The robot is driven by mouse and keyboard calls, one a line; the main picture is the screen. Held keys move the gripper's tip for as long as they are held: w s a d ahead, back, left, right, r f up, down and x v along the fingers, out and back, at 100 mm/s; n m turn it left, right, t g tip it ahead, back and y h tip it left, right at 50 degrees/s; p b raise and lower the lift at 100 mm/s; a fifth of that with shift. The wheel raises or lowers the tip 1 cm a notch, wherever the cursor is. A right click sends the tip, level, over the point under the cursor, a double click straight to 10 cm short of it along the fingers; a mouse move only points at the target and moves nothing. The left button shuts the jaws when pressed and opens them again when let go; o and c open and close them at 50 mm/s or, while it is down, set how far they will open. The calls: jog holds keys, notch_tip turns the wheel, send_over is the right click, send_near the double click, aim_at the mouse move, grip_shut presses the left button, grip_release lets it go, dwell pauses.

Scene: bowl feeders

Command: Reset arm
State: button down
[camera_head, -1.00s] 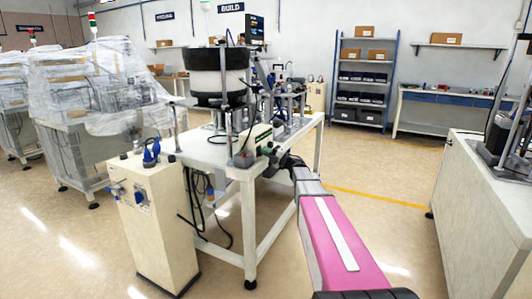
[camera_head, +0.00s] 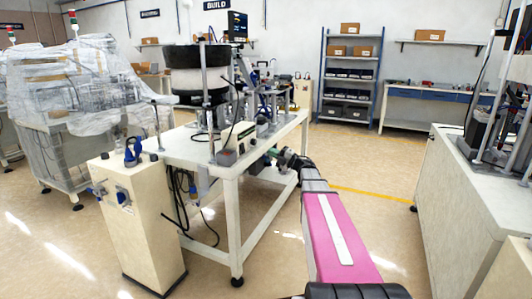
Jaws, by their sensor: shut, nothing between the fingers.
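My arm reaches forward from the bottom of the view, with its pink link in front. My gripper (camera_head: 272,153) is small and dark with a bit of green, at the far end of the arm. It is shut and empty, beside the right edge of the white bowl-feeder table (camera_head: 190,150). The fingertips are too small to see clearly, and I cannot tell whether they touch the table.
A bowl feeder (camera_head: 196,68) and a small control box (camera_head: 238,142) stand on the table. A cream cabinet (camera_head: 138,225) is in front left. Wrapped machines (camera_head: 75,85) are at left, a white workbench (camera_head: 470,200) at right. Shelves (camera_head: 350,75) stand behind. The floor between is clear.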

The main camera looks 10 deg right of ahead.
jog(key=shift+s+d, duration=0.1)
jog(key=shift+d, duration=0.1)
dwell(0.3)
jog(key=s+d+f+m+g+h, duration=0.1)
jog(key=s+f+m+h, duration=0.4)
jog(key=f+m+h, duration=0.65)
jog(key=s+d+f+m+g+h, duration=0.1)
jog(key=s+f+m+h, duration=0.3)
jog(key=f+m+h, duration=0.7)
jog(key=s+a+f+m+g+y, duration=0.2)
jog(key=s+a+m+g, duration=0.1)
jog(key=s, duration=0.7)
jog(key=s+a+f+m+g+y, duration=0.3)
jog(key=s+a+g, duration=0.3)
jog(key=s, duration=0.5)
jog(key=shift+g, duration=0.7)
jog(key=shift+a, duration=0.1)
